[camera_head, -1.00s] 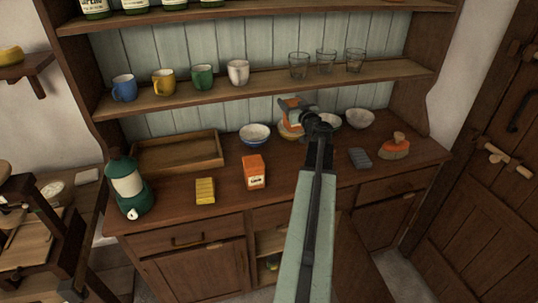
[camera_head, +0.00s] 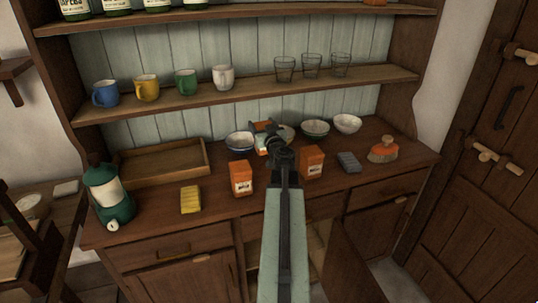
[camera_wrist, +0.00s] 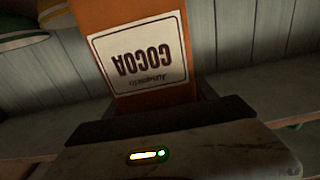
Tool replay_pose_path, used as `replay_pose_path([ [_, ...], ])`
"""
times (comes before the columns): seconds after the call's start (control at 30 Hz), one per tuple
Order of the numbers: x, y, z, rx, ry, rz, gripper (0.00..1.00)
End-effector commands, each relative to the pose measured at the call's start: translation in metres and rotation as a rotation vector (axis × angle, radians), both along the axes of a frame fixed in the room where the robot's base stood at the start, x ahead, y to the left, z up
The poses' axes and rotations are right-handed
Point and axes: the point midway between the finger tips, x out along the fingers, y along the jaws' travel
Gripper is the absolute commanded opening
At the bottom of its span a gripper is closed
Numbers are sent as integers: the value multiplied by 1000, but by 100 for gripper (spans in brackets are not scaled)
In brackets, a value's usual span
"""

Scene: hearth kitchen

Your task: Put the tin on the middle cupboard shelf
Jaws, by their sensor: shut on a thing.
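An orange tin with a white cocoa label (camera_wrist: 140,62) is between the jaws of my gripper, and its label reads upside down in the wrist view. In the head view my gripper (camera_head: 266,136) is over the back of the dresser counter, in front of the bowls, and hides most of the held tin (camera_head: 262,125). The dresser's plank shelf (camera_head: 250,98) above the counter holds mugs on the left and glasses on the right. The cupboard below the counter stands open, its inside partly hidden by my arm.
Two similar orange boxes (camera_head: 241,179) (camera_head: 312,162) stand on the counter, either side of my arm. A wooden tray (camera_head: 165,177), green lantern (camera_head: 110,198), yellow block (camera_head: 191,200), bowls (camera_head: 315,128), grey block (camera_head: 348,162) and brush (camera_head: 383,150) surround them. An open cupboard door (camera_head: 352,265) juts forward.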

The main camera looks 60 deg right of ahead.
Motion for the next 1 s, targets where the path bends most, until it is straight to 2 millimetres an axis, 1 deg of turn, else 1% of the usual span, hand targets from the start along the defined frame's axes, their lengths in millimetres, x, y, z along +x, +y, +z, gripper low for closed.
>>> replay_pose_path([
  [0.03, 0, 0, -23, 0, 0, 0, 0],
  [0.1, 0, 0, -38, 0, 0, 0, 0],
  [0.2, 0, 0, -46, 0, 0, 0, 0],
  [0.33, 0, 0, -44, 0, 0, 0, 0],
  [0.37, 0, 0, -48, 0, 0, 0, 0],
  [0.5, -1, -1, -72, 0, 0, 0, 0],
  [0.57, -1, -1, -81, 0, 0, 0, 0],
  [0.63, -1, -1, -83, 0, 0, 0, 0],
  [0.73, -1, -1, -79, 0, 0, -1, 0],
  [0.83, -1, -1, -78, 0, 0, -1, 0],
  [0.97, -1, -1, -83, 0, 0, -1, 0],
  [1.0, -1, -1, -82, 0, 0, -1, 73],
])
